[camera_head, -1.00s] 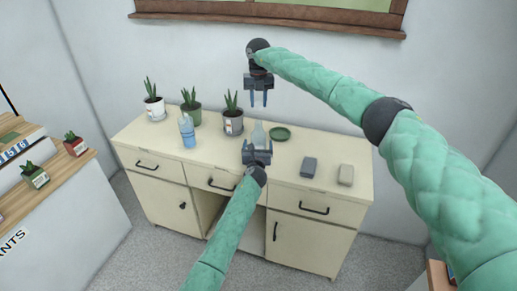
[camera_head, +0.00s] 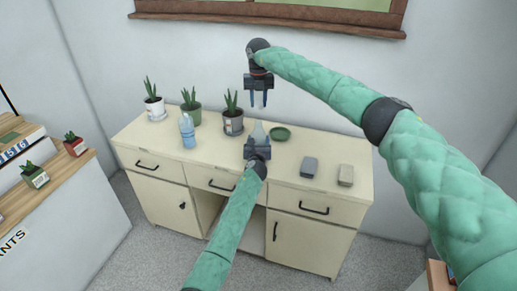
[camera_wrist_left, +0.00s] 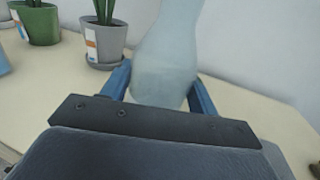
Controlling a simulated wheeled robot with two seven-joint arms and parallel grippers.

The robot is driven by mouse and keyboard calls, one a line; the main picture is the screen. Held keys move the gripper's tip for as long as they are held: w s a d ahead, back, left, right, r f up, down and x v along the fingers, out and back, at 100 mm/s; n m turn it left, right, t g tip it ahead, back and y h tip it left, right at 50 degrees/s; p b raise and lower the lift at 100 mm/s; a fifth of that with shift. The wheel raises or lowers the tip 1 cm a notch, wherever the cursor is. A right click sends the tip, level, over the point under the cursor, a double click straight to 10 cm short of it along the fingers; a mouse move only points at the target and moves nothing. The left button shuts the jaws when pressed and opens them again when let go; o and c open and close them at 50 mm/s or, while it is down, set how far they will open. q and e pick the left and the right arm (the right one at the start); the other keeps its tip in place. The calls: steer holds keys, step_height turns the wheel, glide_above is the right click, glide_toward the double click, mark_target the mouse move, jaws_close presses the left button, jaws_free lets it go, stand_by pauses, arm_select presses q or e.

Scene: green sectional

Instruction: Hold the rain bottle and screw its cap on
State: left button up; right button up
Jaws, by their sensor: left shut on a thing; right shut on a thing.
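The pale, cloudy bottle, which I take as the rain bottle (camera_head: 258,131), stands upright at the middle of the cabinet top. My left gripper (camera_head: 257,146) is shut on its lower body; in the left wrist view the bottle (camera_wrist_left: 168,62) shows between the blue fingers, its top out of frame. My right gripper (camera_head: 259,98) hangs above the bottle, apart from it, fingers pointing down. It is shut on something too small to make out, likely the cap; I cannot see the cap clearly.
A blue bottle (camera_head: 188,132) and potted plants (camera_head: 233,122) stand left of the held bottle. A green saucer (camera_head: 281,133) lies close to its right. A grey block (camera_head: 309,167) and a beige block (camera_head: 346,175) lie further right on the cream cabinet (camera_head: 150,142).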

glide_above(258, 122)
steer(key=shift+w+d+f, duration=0.1)
steer(key=shift+w+f, duration=0.05)
steer(key=shift+f, duration=2.25)
steer(key=shift+f, duration=0.15)
steer(key=shift+f, duration=0.75)
steer(key=shift+f, duration=0.55)
